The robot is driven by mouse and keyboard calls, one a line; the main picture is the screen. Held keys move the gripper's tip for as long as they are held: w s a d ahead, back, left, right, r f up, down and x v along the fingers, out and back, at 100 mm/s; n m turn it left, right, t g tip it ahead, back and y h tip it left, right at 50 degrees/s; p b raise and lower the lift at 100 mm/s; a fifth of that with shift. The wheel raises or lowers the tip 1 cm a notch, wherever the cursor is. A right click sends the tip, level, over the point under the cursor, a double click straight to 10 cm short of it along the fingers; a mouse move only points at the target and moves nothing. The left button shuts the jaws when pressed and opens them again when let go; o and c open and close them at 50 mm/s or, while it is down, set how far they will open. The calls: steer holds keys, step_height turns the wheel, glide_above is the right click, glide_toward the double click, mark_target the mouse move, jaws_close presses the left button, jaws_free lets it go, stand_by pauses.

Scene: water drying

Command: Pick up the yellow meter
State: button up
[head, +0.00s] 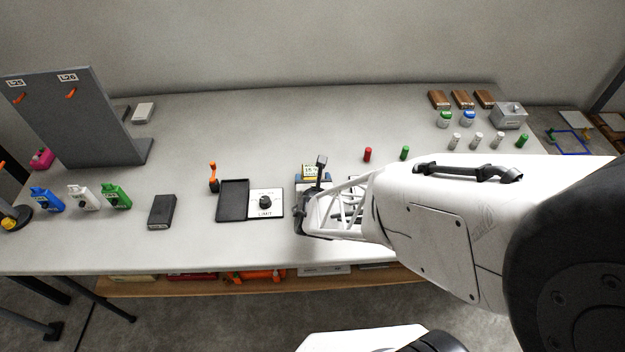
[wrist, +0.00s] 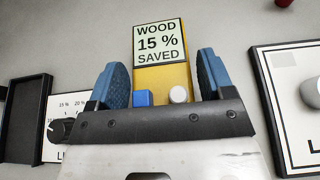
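The yellow meter (wrist: 172,76) lies on the table with its screen reading "WOOD 15 % SAVED"; a blue button and a white button show at its near end. In the head view the meter (head: 310,170) is partly hidden by my gripper (head: 313,179). In the wrist view my gripper (wrist: 160,72) is open, with one blue finger pad on each side of the meter. Small gaps show between the pads and the meter's sides. The near end of the meter is hidden behind the gripper body.
A black tray (head: 233,201) and a white dial panel marked LIMIT (head: 265,212) lie left of the meter. Another framed panel (wrist: 284,100) lies close on its right. A red cylinder (head: 367,154) and green cylinder (head: 405,152) stand further right. Coloured bottles stand at far left.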

mark_target(314, 175)
steer(key=c, duration=0.9)
steer(key=shift+r, duration=0.2)
steer(key=shift+r, duration=0.95)
steer(key=shift+s+d+r, duration=0.1)
steer(key=shift+s+r, duration=0.4)
steer(key=shift+r, duration=0.15)
steer(key=s+d, duration=0.1)
steer(key=s, duration=0.4)
steer(key=s+d+r, duration=0.1)
steer(key=s, duration=0.3)
steer(key=s+d, duration=0.1)
steer(key=s, duration=0.4)
steer(key=shift+s+d+r, duration=0.2)
steer(key=shift+s+d, duration=0.1)
steer(key=shift+d, duration=0.05)
